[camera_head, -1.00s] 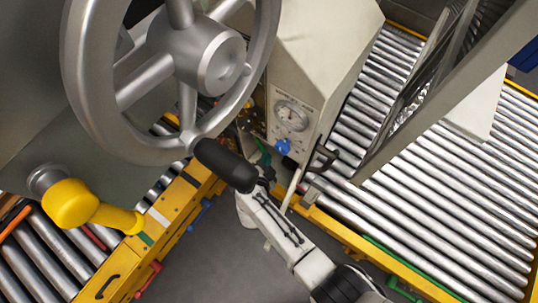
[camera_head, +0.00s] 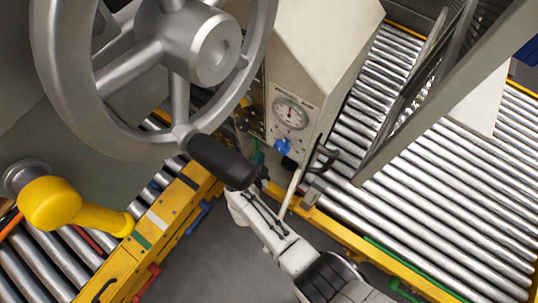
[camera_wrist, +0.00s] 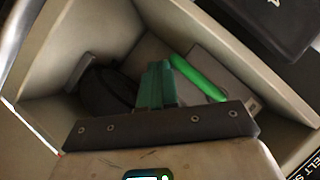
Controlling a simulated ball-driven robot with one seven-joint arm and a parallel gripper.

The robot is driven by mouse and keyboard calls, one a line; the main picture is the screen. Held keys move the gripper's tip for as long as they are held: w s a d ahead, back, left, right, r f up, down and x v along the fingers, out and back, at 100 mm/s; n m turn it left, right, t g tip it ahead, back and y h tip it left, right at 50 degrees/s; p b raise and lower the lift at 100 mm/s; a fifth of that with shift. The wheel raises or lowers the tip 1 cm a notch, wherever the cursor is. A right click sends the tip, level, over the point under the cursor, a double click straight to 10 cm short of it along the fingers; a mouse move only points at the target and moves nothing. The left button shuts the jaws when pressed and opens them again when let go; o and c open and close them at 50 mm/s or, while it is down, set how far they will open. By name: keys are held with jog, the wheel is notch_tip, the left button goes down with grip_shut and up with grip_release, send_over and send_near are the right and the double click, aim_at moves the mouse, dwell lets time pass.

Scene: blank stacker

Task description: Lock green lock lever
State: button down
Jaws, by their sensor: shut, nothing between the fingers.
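In the wrist view my gripper (camera_wrist: 157,68) is shut, its teal fingers together and empty. The green lock lever, which I take to be the bright green bar (camera_wrist: 198,77), lies just right of the fingers, slanting down to the right along a grey metal block inside a cream housing. I cannot tell whether the fingers touch it. In the head view my gripper (camera_head: 257,158) is small, beside the cream gauge housing and partly hidden by the handwheel's black handle. The lever cannot be made out there.
A large grey handwheel (camera_head: 55,75) with a black handle (camera_head: 222,160) stands close in front. A yellow lever (camera_head: 50,204) is at the left. The cream housing (camera_head: 325,45) carries a gauge (camera_head: 290,113) and blue knob (camera_head: 282,146). Roller conveyors (camera_head: 440,200) fill the right.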

dwell(0.3)
jog(key=p+v, duration=0.5)
jog(key=v, duration=0.5)
jog(key=shift+s, duration=0.4)
jog(key=shift+a, duration=0.1)
